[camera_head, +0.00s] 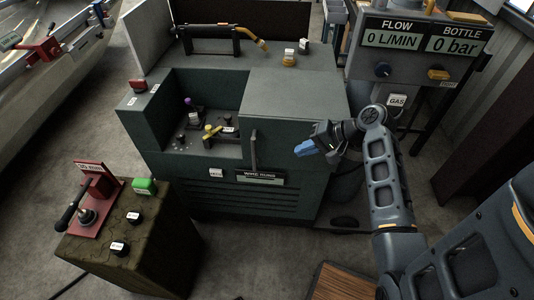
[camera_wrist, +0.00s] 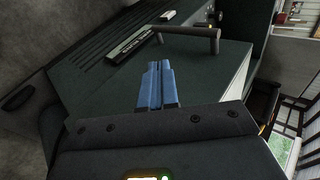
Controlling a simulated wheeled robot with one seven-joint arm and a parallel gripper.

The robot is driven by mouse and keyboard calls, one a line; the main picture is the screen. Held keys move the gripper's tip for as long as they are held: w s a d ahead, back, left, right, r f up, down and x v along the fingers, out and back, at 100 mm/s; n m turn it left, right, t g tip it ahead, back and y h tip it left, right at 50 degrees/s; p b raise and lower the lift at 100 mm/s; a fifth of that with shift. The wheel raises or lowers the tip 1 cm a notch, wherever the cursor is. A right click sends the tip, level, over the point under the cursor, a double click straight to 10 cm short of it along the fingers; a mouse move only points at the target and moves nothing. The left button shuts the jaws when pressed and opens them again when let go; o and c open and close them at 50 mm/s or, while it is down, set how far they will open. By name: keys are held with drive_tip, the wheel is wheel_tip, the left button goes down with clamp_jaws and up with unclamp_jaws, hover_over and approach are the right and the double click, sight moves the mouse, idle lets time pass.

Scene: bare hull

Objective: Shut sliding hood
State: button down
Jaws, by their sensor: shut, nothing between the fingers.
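The sliding hood (camera_head: 292,105) is a dark green-grey box cover on the right part of the machine. The left bay beside it is uncovered, with knobs and levers showing inside. The hood's upright bar handle (camera_head: 254,150) is at its front left edge; in the wrist view the handle (camera_wrist: 190,34) lies beyond my fingertips. My gripper (camera_head: 305,148) has blue fingers and is in front of the hood's front face, to the right of the handle and apart from it. In the wrist view its fingers (camera_wrist: 157,84) are together and empty.
A gas panel (camera_head: 425,45) with flow and bottle displays stands at the right. A brown box (camera_head: 125,235) with a red lever and buttons stands at the front left. A torch (camera_head: 220,33) lies on the machine's top. Floor is clear between the box and wooden board (camera_head: 340,284).

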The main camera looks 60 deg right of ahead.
sight(266, 155)
drive_tip(key=shift+w+r+p+x, duration=0.2)
drive_tip(key=shift+w+r+x, duration=0.15)
drive_tip(key=shift+x, duration=1.8)
drive_tip(key=shift+w+r+p+x, duration=0.25)
drive_tip(key=shift+r+x, duration=0.1)
drive_tip(key=shift+x, duration=1.8)
drive_tip(key=shift+w+r+p+x, duration=0.2)
drive_tip(key=shift+w+r+x, duration=0.15)
drive_tip(key=shift+x, duration=1.8)
drive_tip(key=shift+a, duration=0.1)
drive_tip(key=w+a+b, duration=0.2)
drive_tip(key=w+a, duration=0.1)
drive_tip(key=w, duration=0.7)
drive_tip(key=w+a+b, duration=0.2)
drive_tip(key=w+a, duration=0.2)
drive_tip(key=w, duration=0.6)
drive_tip(key=w+a+b, duration=0.1)
drive_tip(key=w+a, duration=0.3)
drive_tip(key=w, duration=0.5)
drive_tip(key=shift+w+r+b, duration=0.15)
drive_tip(key=shift+w+b, duration=0.25)
